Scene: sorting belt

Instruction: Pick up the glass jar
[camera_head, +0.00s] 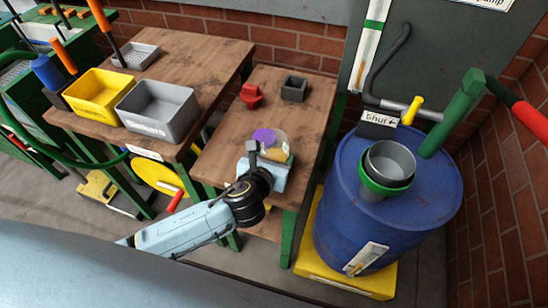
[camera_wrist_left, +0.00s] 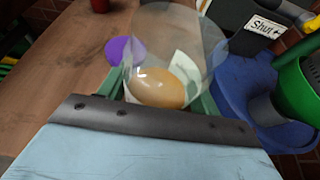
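The glass jar (camera_head: 277,146) is clear and stands over the near end of the small wooden table in the head view. In the left wrist view the clear jar (camera_wrist_left: 178,35) rises straight ahead between my green fingers, with a brown egg-shaped thing (camera_wrist_left: 157,88) and a pale label at its lower part. I cannot tell whether the egg-shaped thing is inside it. My left gripper (camera_head: 268,161) has one finger on each side of the jar (camera_wrist_left: 160,78); whether they press on it is unclear. My right gripper is not in view.
A purple round thing (camera_head: 264,136) is close by the jar. A red piece (camera_head: 251,95) and a dark square holder (camera_head: 294,88) stand farther back. Yellow (camera_head: 97,93) and grey (camera_head: 158,110) bins are left; a blue drum (camera_head: 385,200) with a green-rimmed bucket (camera_head: 388,172) stands right.

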